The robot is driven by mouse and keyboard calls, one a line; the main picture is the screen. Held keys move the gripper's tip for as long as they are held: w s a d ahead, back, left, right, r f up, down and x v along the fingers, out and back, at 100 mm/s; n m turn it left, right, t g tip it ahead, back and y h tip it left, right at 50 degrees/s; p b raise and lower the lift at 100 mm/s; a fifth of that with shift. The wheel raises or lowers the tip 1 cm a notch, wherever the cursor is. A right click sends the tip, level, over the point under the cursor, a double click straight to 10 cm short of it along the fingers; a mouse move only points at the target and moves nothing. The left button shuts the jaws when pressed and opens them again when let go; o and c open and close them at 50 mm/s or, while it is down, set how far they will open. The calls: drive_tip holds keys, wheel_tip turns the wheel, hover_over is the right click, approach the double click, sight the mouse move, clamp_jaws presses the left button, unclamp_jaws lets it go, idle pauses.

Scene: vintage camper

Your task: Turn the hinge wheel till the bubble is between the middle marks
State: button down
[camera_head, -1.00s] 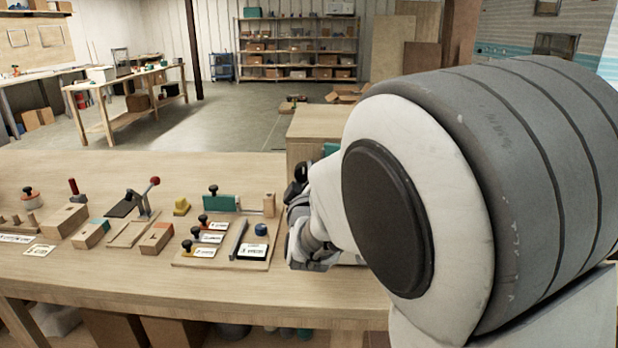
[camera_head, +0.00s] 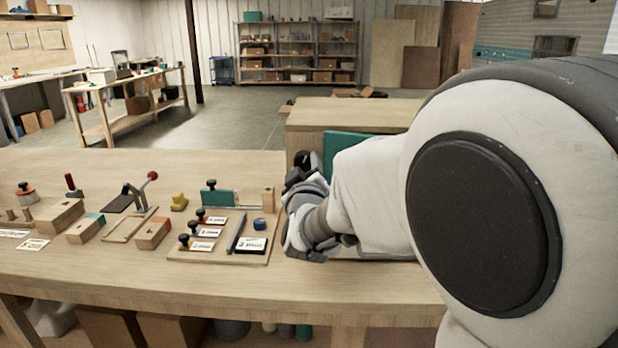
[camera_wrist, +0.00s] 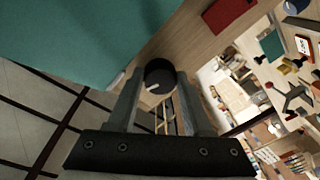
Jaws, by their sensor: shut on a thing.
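A dark round wheel with a white pointer line (camera_wrist: 160,73) is in the middle of the wrist view. My gripper (camera_wrist: 158,88) is shut on this wheel, with one finger on either side of it. A teal panel (camera_wrist: 85,35) fills the upper left of the wrist view beside the wheel. In the head view the teal panel (camera_head: 337,146) shows behind my arm, by a wooden box. The wheel is hidden in the head view by my wrist and arm. I see no bubble or marks in either view.
The wooden box (camera_head: 345,113) stands at the back of the workbench (camera_head: 120,275). Left of my wrist lies a board (camera_head: 262,257) with black-knobbed pieces, a blue cap (camera_head: 260,223) and labels. More wooden blocks and a red-knobbed lever (camera_head: 152,176) stand farther left.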

drive_tip(key=m+b, duration=0.4)
drive_tip(key=shift+f+m, duration=0.3)
drive_tip(key=shift+m, duration=0.1)
drive_tip(key=shift+a+r+m+t+h+b, duration=0.1)
drive_tip(key=shift+m+t+h+b, duration=0.05)
drive_tip(key=shift+m+b, duration=0.7)
drive_tip(key=shift+r+m+t+h+b, duration=0.15)
drive_tip(key=shift+m+b, duration=0.5)
drive_tip(key=shift+m, duration=0.4)
drive_tip(key=shift+c, duration=1.6)
unclamp_jaws()
drive_tip(key=shift+s+f, duration=0.15)
drive_tip(key=shift+s, duration=0.15)
